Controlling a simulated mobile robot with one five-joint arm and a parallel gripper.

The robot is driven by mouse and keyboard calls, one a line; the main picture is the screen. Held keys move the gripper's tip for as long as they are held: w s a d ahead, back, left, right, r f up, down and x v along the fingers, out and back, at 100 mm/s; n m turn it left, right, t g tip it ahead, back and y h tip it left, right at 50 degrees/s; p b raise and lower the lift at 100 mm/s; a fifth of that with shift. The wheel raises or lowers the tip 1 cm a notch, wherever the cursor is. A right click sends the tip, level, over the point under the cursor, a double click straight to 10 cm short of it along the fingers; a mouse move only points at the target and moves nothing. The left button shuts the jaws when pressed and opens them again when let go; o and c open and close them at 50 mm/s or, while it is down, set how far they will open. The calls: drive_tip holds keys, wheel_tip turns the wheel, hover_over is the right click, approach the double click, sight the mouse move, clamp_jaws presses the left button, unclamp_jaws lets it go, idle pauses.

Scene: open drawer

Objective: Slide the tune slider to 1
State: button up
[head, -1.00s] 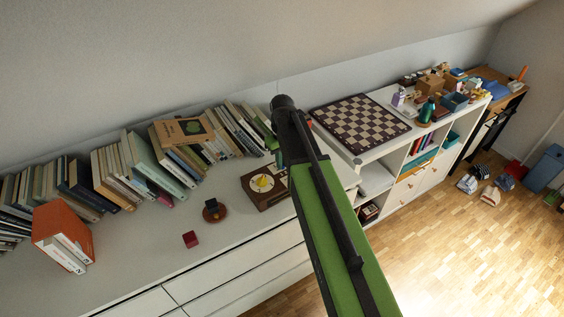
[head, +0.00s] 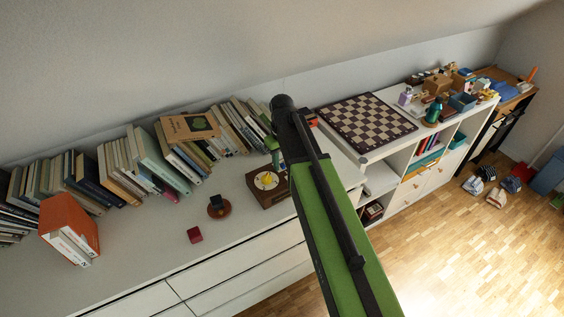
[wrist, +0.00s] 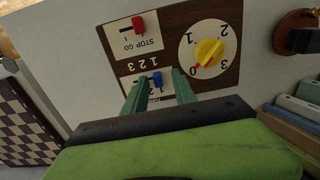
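The wooden control board (head: 282,190) lies on the white cabinet top, partly hidden by my arm in the head view. The wrist view shows the board (wrist: 178,18) upside down, with a blue slider knob (wrist: 157,79), a red STOP GO slider (wrist: 139,24) and a yellow dial (wrist: 208,52). Digits 1, 2, 3 are printed by the blue slider. My gripper (wrist: 158,82) is open, its green fingers apart on either side of the blue knob; contact cannot be told. The fingers partly cover that slider's plate. In the head view my gripper (head: 274,152) shows at the board's back edge.
Books (head: 180,160) line the wall behind. A chessboard (head: 366,124) lies to the right. The cabinet top in front is mostly clear.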

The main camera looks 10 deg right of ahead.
sight(282, 165)
wheel_tip(282, 165, up, 17)
drive_tip(key=p, duration=1.7)
drive_tip(key=shift+r, duration=0.2)
drive_tip(key=s+d+f+m+b, duration=0.2)
drive_tip(key=s+f+m+b, duration=0.2)
drive_tip(key=s, duration=1)
wheel_tip(282, 165, down, 3)
drive_tip(key=b, duration=0.2)
drive_tip(key=shift+b, duration=0.35)
